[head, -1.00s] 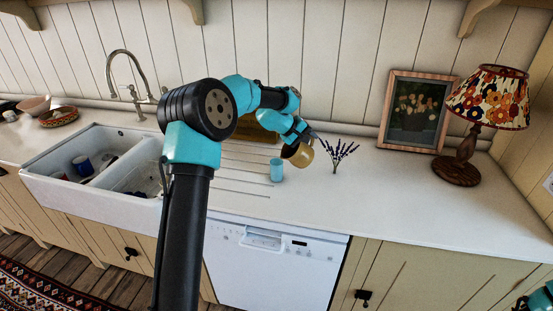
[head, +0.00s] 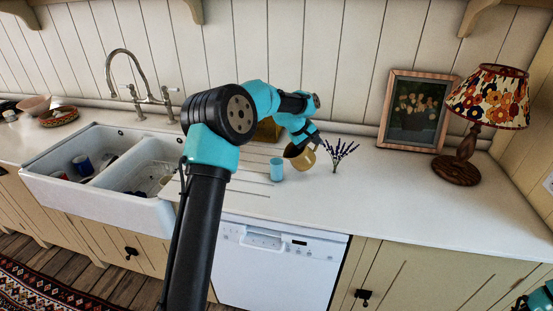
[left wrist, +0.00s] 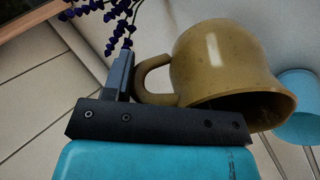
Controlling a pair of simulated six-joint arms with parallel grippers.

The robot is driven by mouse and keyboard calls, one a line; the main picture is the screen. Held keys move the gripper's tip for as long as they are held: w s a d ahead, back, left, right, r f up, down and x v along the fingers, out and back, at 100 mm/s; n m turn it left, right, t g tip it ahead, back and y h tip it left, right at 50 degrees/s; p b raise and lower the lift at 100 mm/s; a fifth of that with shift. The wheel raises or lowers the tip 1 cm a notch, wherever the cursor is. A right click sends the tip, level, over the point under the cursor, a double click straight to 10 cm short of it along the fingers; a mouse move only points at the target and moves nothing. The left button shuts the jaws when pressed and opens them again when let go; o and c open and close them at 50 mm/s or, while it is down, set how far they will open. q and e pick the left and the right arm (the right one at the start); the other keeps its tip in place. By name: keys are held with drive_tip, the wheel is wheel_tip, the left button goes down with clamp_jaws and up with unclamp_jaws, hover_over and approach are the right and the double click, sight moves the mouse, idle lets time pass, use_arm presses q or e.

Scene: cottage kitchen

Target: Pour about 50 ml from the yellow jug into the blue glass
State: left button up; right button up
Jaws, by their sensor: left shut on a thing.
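The yellow jug (head: 303,160) is off the counter, tilted with its mouth toward the left, just right of the blue glass (head: 277,169). The glass stands upright on the counter. My left gripper (head: 314,142) is shut on the jug by its handle. In the left wrist view the jug (left wrist: 215,62) leans with its rim down to the right, beside the partly visible glass (left wrist: 298,108); a finger of my gripper (left wrist: 122,78) is at the handle. I see no stream of liquid, and the glass's contents are hidden. A piece of my right arm (head: 540,299) shows in the bottom right corner.
Lavender sprigs (head: 338,153) stand close to the right of the jug. A framed picture (head: 415,110) and a lamp (head: 468,150) stand further right. A double sink (head: 100,190) is on the left. The counter's right front (head: 400,205) is clear.

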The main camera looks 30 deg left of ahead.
use_arm(q)
drive_tip(key=shift+w+d+f+g+y, duration=0.5)
drive_tip(key=shift+w+d+f+g, duration=0.15)
drive_tip(key=shift+f, duration=0.1)
drive_tip(key=shift+w+d+f+g+y, duration=0.45)
drive_tip(key=shift+w+d+f+y, duration=0.1)
drive_tip(key=shift+f, duration=0.15)
wheel_tip(320, 180, up, 7)
drive_tip(key=w+d+g+y+p, duration=0.1)
drive_tip(key=w+g+y, duration=0.1)
drive_tip(key=shift+w+d+p, duration=0.15)
drive_tip(key=shift+d+p, duration=0.2)
drive_tip(key=shift+p, duration=0.05)
drive_tip(key=shift+r+g+y, duration=0.15)
drive_tip(key=shift+g+y, duration=0.2)
drive_tip(key=shift+g, duration=0.05)
idle(0.3)
